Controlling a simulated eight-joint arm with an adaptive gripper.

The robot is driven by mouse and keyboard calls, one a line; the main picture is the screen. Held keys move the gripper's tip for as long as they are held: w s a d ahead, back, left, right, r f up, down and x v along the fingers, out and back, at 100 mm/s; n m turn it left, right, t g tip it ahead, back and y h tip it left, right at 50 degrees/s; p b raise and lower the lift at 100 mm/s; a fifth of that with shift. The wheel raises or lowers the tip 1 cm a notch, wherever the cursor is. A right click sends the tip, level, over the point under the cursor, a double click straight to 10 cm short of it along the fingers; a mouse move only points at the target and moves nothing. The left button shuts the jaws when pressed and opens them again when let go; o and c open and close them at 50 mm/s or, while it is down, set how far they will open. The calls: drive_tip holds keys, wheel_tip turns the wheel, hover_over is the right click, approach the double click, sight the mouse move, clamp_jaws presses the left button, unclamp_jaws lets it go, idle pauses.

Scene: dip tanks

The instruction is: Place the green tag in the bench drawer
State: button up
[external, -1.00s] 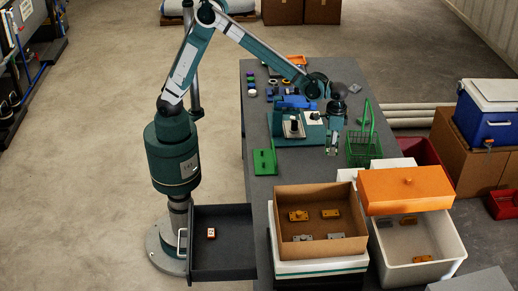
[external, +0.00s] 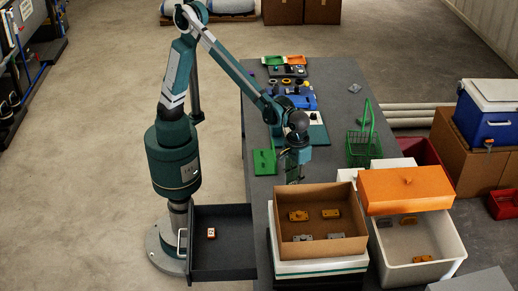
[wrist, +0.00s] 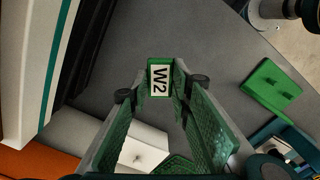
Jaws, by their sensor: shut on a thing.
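The green tag (wrist: 160,80), with a white face marked W2, is between my fingertips in the wrist view. My gripper (wrist: 160,88) is shut on it. In the external view my gripper (external: 293,181) points down over the bench, just behind the cardboard box; the tag is hard to make out there. The bench drawer (external: 235,262) is dark and pulled open at the bench's left side, left of and nearer the camera than my gripper. A small orange and white item (external: 211,233) lies inside it, with bare floor around it.
A cardboard box (external: 357,245) with several small parts stands on a white box in front of my gripper. A green plate (external: 264,162) lies on the bench to the left. A green wire basket (external: 362,150) stands to the right. My base is beside the drawer.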

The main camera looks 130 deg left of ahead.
drive_tip(key=s+d+n+b, duration=0.1)
drive_tip(key=s+d+n, duration=0.2)
drive_tip(key=d, duration=0.6)
drive_tip(key=s+d+n+b, duration=0.1)
drive_tip(key=s+d+n, duration=0.1)
drive_tip(key=d, duration=0.7)
drive_tip(key=n+b, duration=0.2)
drive_tip(key=n, duration=0.5)
hover_over(212, 260)
wheel_tip(212, 260, down, 18)
drive_tip(key=f, duration=0.1)
drive_tip(key=shift+s+f, duration=0.15)
drive_tip(key=shift+f, duration=0.05)
drive_tip(key=shift+f, duration=0.1)
drive_tip(key=shift+f+b, duration=0.55)
drive_tip(key=shift+f, duration=2.5)
drive_tip(key=shift+f+b, duration=0.45)
drive_tip(key=shift+f, duration=1.45)
drive_tip(key=shift+f, duration=0.15)
